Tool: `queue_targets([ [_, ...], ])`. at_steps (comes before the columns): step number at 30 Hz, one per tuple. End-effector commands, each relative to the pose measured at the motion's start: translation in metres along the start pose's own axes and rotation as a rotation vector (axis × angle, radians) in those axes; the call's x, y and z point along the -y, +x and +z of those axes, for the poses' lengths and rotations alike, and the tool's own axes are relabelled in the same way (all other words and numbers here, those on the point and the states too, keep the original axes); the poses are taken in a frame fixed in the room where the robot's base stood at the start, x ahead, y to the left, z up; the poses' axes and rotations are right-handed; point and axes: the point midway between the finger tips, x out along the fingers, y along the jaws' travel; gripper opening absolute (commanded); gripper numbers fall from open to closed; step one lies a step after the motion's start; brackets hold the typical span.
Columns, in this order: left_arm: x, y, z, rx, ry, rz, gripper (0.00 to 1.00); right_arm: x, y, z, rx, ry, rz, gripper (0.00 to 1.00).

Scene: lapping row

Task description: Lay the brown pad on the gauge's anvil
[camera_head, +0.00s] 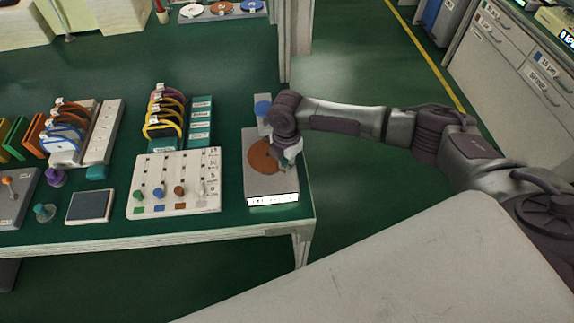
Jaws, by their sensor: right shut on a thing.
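The gauge (257,190) is a grey block with a white strip display on its front face, at the right end of the green table. A post with a blue round top (263,108) stands at its back. The brown pad (263,157) is a round disc over the middle of the gauge's top. My right gripper (283,157) is shut on the pad's right edge. The wrist hides part of the gripper and of the gauge's back right. I cannot tell whether the pad touches the anvil, which it covers. My left gripper is not in view.
Left of the gauge stands a white panel (150,200) with coloured knobs. Behind it are racks of coloured rings (165,112) and a teal block (200,125). A dark square plate (90,206) lies further left. The table's right edge is close to the gauge.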

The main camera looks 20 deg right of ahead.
Motion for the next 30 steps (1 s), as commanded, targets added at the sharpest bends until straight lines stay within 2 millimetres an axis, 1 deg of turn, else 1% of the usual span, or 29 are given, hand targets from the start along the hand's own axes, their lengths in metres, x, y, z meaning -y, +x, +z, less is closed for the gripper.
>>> queue_targets([
  [8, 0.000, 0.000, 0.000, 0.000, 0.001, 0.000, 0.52, 0.000, 0.001, 0.000, 0.000, 0.000, 0.000, 0.00],
  [9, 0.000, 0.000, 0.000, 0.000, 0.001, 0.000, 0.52, 0.000, 0.001, 0.000, 0.000, 0.000, 0.000, 0.18],
  [11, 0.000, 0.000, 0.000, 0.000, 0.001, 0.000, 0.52, 0.000, 0.001, 0.000, 0.000, 0.000, 0.000, 0.28],
  [12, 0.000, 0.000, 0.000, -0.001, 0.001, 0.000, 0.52, 0.000, 0.001, 0.000, 0.000, 0.000, 0.000, 0.35],
  [14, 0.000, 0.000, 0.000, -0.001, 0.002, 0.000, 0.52, 0.000, 0.001, 0.000, 0.000, 0.000, 0.000, 0.44],
  [21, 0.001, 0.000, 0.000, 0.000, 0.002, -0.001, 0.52, 0.001, 0.001, 0.000, 0.000, 0.001, -0.001, 0.44],
  [24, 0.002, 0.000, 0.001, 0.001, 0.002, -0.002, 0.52, 0.000, -0.002, 0.000, 0.000, 0.001, 0.000, 0.44],
  [26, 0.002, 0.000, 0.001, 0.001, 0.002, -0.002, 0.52, 0.000, -0.007, 0.001, 0.001, 0.002, 0.001, 0.44],
  [29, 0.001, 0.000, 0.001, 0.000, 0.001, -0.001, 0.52, 0.000, -0.022, 0.001, 0.000, 0.001, 0.002, 0.44],
  [30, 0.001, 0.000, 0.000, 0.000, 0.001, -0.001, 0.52, 0.000, -0.030, 0.000, 0.000, -0.001, 0.003, 0.44],
])
